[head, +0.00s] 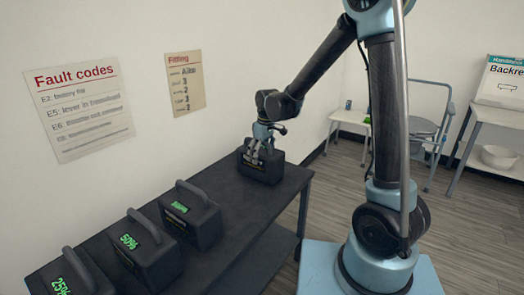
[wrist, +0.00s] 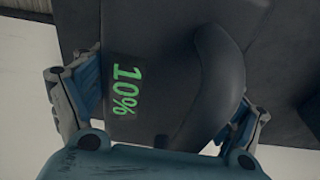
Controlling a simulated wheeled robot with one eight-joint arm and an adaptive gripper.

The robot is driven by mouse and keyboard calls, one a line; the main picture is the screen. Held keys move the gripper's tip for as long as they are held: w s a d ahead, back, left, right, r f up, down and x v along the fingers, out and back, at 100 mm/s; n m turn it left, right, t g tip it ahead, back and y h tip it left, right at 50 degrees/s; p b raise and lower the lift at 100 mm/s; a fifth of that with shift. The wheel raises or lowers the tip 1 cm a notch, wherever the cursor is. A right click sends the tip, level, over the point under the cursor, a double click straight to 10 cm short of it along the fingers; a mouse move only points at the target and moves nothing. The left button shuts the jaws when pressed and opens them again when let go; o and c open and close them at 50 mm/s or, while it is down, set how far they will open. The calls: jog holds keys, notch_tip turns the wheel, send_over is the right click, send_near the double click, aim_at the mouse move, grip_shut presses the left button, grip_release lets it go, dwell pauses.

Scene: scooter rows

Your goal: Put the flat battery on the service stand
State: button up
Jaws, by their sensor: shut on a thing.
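The battery reading 10% in green (wrist: 125,90) is a dark block with a curved handle (wrist: 212,85), seen close up in the wrist view. In the head view a dark battery (head: 262,168) is at the far end of the black bench, under my gripper (head: 264,152). My gripper is shut on the 10% battery, with its fingers on either side in the wrist view (wrist: 160,110). I cannot tell whether the battery touches the bench or hangs just above it. No stand is clearly marked as the service stand.
Other batteries stand along the black bench (head: 225,258): one with a blurred reading (head: 195,220), one at 50% (head: 150,262) and one at 25% (head: 75,280). White tables (head: 350,117) and a chair (head: 425,125) stand at the back right. A white bowl (head: 502,157) is on a shelf.

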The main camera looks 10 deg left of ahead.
jog(key=shift+f, duration=0.15)
jog(key=o, duration=1.9)
